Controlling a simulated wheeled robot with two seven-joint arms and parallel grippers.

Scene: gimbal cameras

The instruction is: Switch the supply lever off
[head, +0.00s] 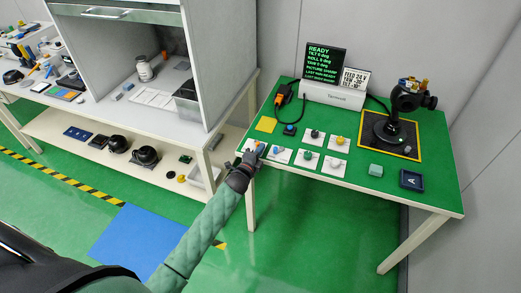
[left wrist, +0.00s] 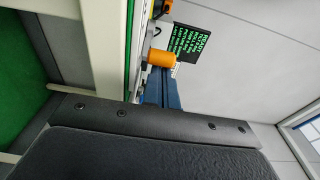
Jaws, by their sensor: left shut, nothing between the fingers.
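The lever's base is hidden there. My right gripper is not in view.
A display (head: 325,62) reading READY and a black gimbal (head: 398,115) stand behind. A white cabinet bench (head: 215,110) is close on the left.

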